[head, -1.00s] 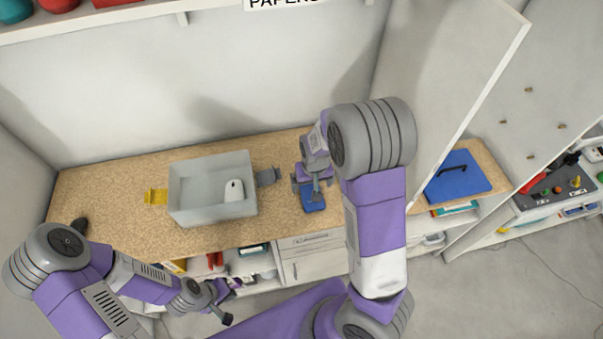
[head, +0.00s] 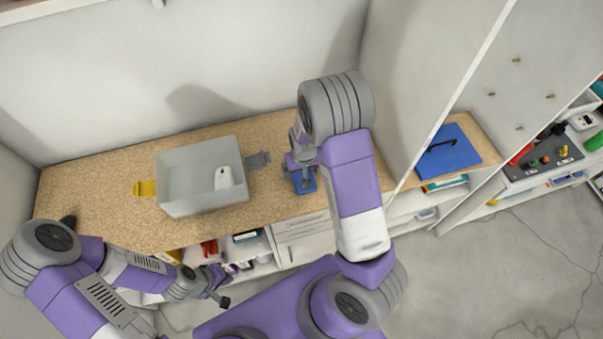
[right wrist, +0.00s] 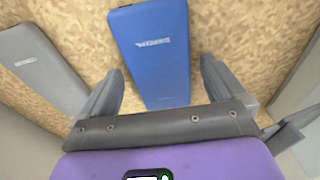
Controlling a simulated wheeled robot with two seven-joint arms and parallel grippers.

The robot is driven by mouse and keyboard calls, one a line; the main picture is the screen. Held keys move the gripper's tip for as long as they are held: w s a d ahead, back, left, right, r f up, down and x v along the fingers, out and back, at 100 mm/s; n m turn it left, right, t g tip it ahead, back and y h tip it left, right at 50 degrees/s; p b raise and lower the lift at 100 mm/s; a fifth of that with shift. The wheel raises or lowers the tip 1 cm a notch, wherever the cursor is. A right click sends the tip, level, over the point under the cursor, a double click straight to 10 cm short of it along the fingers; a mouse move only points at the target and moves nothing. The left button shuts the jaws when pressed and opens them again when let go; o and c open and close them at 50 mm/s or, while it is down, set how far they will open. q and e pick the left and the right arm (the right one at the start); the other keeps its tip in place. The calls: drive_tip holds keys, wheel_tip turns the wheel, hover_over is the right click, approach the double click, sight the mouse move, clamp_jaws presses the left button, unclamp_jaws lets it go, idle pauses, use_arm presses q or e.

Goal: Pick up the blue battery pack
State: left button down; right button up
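The blue battery pack (head: 305,182) lies flat on the cork-coloured counter, partly hidden by my right gripper. In the right wrist view the blue pack (right wrist: 155,50) carries a pale label and lies between and ahead of the two fingers. My right gripper (right wrist: 163,82) is open, with a gap visible on both sides of the pack. It also shows in the head view (head: 300,168), pointing down above the pack. My left gripper (head: 217,290) hangs low in front of the counter, away from the pack. Its fingers are too small to read.
A grey bin (head: 202,205) holding a white object (head: 222,178) stands left of the pack. A grey flat item (head: 258,161) lies beside it, a yellow one (head: 145,188) on its other side. A tall panel (head: 425,90) rises to the right, near my right arm.

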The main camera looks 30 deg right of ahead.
drive_tip(key=c, duration=1.1)
